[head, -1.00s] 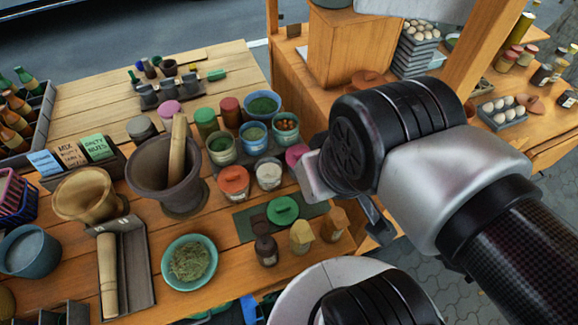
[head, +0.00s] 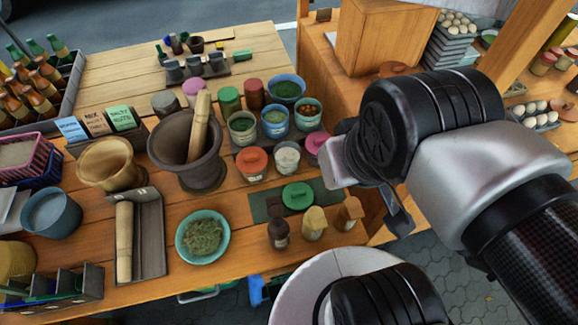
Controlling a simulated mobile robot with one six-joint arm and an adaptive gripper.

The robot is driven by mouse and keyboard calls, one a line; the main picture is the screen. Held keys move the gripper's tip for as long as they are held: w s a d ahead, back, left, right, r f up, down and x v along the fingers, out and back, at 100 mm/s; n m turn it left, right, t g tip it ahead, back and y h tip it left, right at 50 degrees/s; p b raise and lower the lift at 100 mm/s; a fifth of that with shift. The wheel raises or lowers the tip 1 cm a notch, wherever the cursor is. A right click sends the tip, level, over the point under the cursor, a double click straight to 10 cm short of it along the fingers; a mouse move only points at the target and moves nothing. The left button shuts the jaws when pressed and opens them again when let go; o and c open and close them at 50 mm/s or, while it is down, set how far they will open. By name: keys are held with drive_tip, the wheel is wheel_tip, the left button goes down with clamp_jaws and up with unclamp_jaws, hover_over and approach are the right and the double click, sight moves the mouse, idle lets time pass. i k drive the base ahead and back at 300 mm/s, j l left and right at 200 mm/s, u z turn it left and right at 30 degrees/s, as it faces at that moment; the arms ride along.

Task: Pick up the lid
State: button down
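A green lid (head: 298,196) with a raised handle lies on a dark green mat (head: 262,208) near the table's front right. An orange-red lid (head: 252,160) sits on a jar behind it, and a pink lid (head: 318,140) is at the right of the jars. The dark clay mortar (head: 187,150) stands to the left with a wooden pestle (head: 199,125) in it. My gripper (head: 398,218) hangs to the right of the green lid, apart from it. It is largely hidden behind my wrist, with one dark finger part showing.
Small bottles (head: 314,224) stand just in front of the mat. Open jars (head: 275,123) crowd behind it. A teal bowl of herbs (head: 202,235) and a long tray (head: 150,235) are to the left.

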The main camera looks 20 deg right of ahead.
sight(296, 196)
drive_tip(key=l+u, duration=0.25)
drive_tip(key=u, duration=0.15)
drive_tip(key=k+l+u, duration=0.1)
drive_tip(key=u, duration=0.3)
drive_tip(key=k+l+u, duration=0.1)
drive_tip(key=l+u, duration=0.25)
